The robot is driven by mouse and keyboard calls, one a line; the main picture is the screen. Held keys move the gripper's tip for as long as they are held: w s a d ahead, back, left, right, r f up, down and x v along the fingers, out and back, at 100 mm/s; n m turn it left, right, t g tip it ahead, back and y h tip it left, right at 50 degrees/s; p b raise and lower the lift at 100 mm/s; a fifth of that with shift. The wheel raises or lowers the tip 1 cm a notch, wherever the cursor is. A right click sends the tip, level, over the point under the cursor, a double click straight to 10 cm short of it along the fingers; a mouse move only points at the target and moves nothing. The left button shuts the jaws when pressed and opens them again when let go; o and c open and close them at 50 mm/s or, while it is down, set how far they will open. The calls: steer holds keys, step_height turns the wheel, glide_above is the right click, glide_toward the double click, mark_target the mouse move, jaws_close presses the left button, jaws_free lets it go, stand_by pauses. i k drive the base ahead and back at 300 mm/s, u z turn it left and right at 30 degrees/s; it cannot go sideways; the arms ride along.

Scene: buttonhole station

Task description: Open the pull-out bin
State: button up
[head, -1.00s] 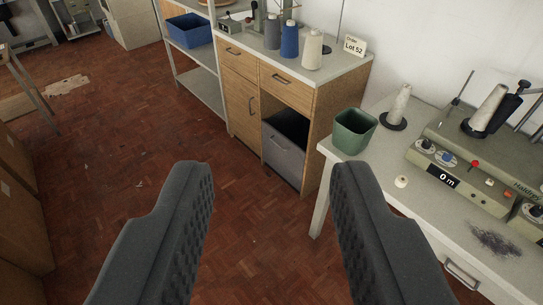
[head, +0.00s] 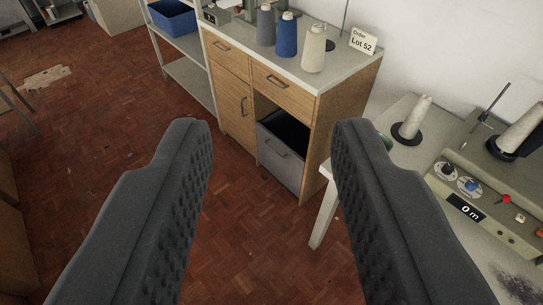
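The pull-out bin (head: 281,158) is a grey box with a dark inside, set in the lower right opening of a wooden cabinet (head: 340,115). Its front looks about level with the cabinet face. A bar handle (head: 275,148) sits near the top of the bin front. My gripper (head: 271,128) is open and empty, its two dark ridged fingers wide apart. In the picture the bin front shows between the fingertips, with the gripper apart from it and nearer to me.
A worktable (head: 327,174) with a grey machine (head: 490,200) and a thread cone (head: 412,118) stands on the right, its leg near the bin. Several thread cones and an order card (head: 363,41) stand on the cabinet. Parquet floor (head: 250,240) is clear in front.

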mark_target(283, 140)
steer(key=u, duration=0.05)
steer(key=i, duration=0.1)
steer(key=z, duration=0.15)
steer(key=k, duration=1.05)
steer(key=u, duration=0.5)
steer(key=i, duration=1.35)
steer(key=z, duration=0.7)
steer(key=i, duration=0.8)
steer(key=z, duration=0.55)
